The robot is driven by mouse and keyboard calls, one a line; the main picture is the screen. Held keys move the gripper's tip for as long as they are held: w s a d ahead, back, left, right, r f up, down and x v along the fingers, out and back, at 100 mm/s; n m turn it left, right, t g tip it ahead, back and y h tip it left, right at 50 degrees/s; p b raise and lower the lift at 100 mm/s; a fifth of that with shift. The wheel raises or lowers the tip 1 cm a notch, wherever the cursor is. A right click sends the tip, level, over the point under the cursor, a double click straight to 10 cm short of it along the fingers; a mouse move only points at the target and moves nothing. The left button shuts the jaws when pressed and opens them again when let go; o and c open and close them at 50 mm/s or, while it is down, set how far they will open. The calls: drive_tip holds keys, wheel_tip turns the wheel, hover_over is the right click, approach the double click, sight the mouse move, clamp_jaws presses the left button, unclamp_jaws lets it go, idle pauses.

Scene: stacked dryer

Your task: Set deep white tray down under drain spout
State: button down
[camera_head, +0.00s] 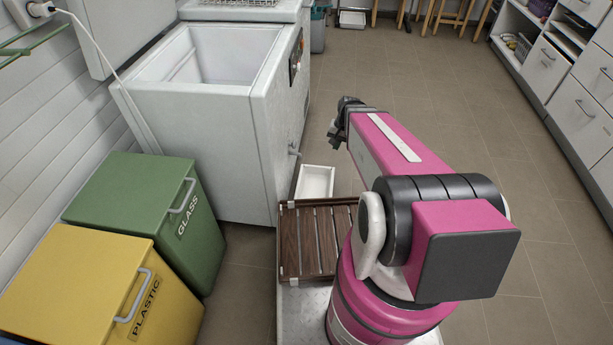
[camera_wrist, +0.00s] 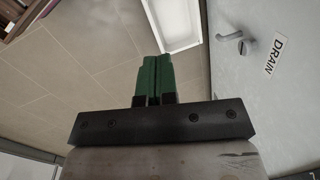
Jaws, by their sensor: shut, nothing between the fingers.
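The deep white tray (camera_head: 316,181) stands on the floor close beside the white chest appliance, apart from my gripper. Its edge also shows at the top of the wrist view (camera_wrist: 178,24). The drain spout (camera_head: 293,151) sticks out low on the appliance's side, near the tray. In the wrist view the spout (camera_wrist: 232,37) is beside a DRAIN label (camera_wrist: 276,56). I cannot tell exactly how far the tray reaches under it. My gripper (camera_head: 335,136) is above the floor, to the upper right of the tray in the head view. Its green fingers (camera_wrist: 153,78) are shut and empty.
The open-topped appliance (camera_head: 190,110) stands at left. Green GLASS (camera_head: 150,195) and yellow PLASTIC (camera_head: 80,270) bins stand nearer. A slatted wooden tray (camera_head: 310,240) lies beside my arm's base. Tiled floor is clear to the right, up to the cabinets (camera_head: 580,110).

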drive_tip(key=w+f+m+y, duration=0.4)
drive_tip(key=w+f+m, duration=0.7)
drive_tip(key=f, duration=0.8)
drive_tip(key=m+t+y, duration=0.2)
drive_tip(key=m+y, duration=0.1)
drive_tip(key=m, duration=0.3)
approach(300, 174)
wheel_tip(300, 174, down, 6)
drive_tip(key=shift+s, duration=0.15)
drive_tip(key=shift+w+a+r, duration=0.1)
drive_tip(key=shift+a, duration=0.5)
drive_tip(key=shift+w+a+r, duration=0.1)
drive_tip(key=shift+a, duration=0.5)
drive_tip(key=shift+w+a, duration=0.15)
drive_tip(key=shift+a, duration=0.5)
drive_tip(key=shift+w+a, duration=0.2)
drive_tip(key=shift+a, duration=0.7)
drive_tip(key=shift+w+a, duration=0.2)
drive_tip(key=shift+a, duration=0.7)
drive_tip(key=shift+d, duration=0.15)
